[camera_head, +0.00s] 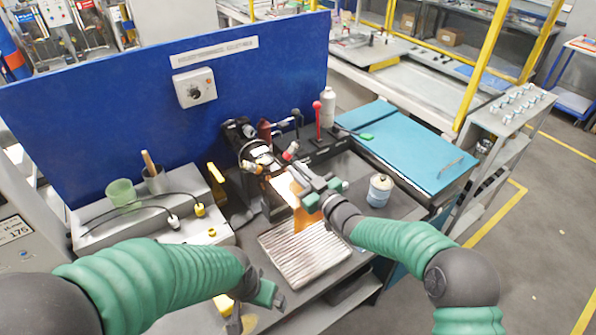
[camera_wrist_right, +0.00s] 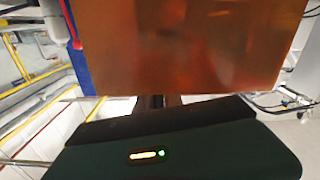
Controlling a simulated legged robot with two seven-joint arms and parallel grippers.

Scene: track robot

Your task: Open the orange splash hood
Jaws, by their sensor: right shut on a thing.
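The orange splash hood (camera_head: 306,217) is a translucent orange panel on the machine in the middle of the bench in the head view. It fills the upper part of the right wrist view (camera_wrist_right: 185,45). My right gripper (camera_head: 305,200) is at the hood, shut on it; its fingertips are partly hidden in the head view. The green-sleeved right arm reaches in from the right. My left gripper (camera_head: 272,297) is low, in front of the bench's front edge and apart from the hood; its finger opening is not clear.
A ribbed metal tray (camera_head: 305,255) lies in front of the hood. A white and blue bottle (camera_head: 379,190) stands to the right. A red-knobbed lever (camera_head: 317,120) rises behind. A blue panel (camera_head: 120,125) closes the back. A white box with cables (camera_head: 150,222) sits left.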

